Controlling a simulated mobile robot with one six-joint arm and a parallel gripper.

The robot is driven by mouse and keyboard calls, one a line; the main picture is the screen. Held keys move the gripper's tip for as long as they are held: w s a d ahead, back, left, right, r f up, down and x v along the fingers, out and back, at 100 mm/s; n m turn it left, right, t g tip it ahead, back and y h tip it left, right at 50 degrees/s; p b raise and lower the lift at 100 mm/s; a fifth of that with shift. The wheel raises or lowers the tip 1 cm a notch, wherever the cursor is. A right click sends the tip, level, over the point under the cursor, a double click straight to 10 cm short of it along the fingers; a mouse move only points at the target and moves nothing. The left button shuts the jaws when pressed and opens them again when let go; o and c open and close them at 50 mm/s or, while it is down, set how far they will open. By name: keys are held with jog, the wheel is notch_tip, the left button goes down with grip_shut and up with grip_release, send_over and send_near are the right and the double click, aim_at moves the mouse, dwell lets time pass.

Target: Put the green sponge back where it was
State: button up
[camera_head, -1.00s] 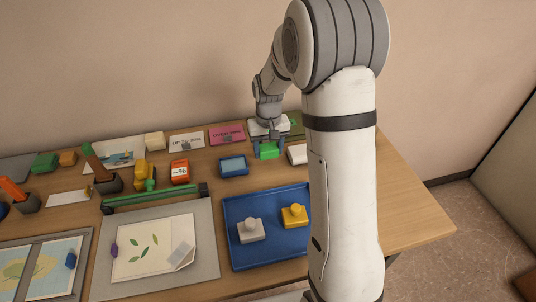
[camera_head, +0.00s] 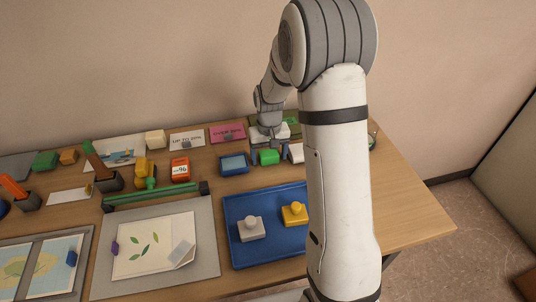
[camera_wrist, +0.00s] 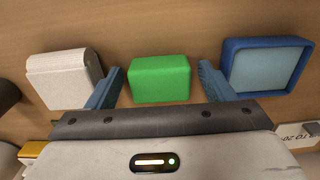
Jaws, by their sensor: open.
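The green sponge (camera_head: 268,157) is a small bright green block on the table, between a blue tray-like dish and a white block. In the wrist view the sponge (camera_wrist: 160,78) lies between the two blue fingers of my gripper (camera_wrist: 160,88), with a gap on each side. My gripper (camera_head: 268,153) is open around or just above the sponge and does not grip it. The blue dish (camera_wrist: 266,65) with a pale blue inside is to the right in the wrist view, and the white ribbed block (camera_wrist: 64,78) is to the left.
A blue tray (camera_head: 268,259) with a grey knobbed piece (camera_head: 250,230) and a yellow one (camera_head: 294,214) lies in front. A red-orange labelled item (camera_head: 180,169) and a pink card (camera_head: 227,133) stand nearby. Another green block (camera_head: 44,162) is far left. The table's right side is mostly bare.

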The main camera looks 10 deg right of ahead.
aim_at(269, 153)
jog(key=shift+r, duration=0.1)
notch_tip(269, 153, up, 12)
jog(key=s+r+t, duration=0.1)
jog(key=s+r, duration=0.1)
jog(key=s, duration=1)
jog(key=s+r+t, duration=0.1)
jog(key=s+r, duration=0.1)
jog(key=s, duration=1)
jog(key=shift+s+a+r+t, duration=0.15)
jog(key=shift+s+r+t, duration=0.15)
jog(key=shift+s+t, duration=0.1)
jog(key=shift+w, duration=0.1)
jog(key=shift+c, duration=0.4)
dwell(1.2)
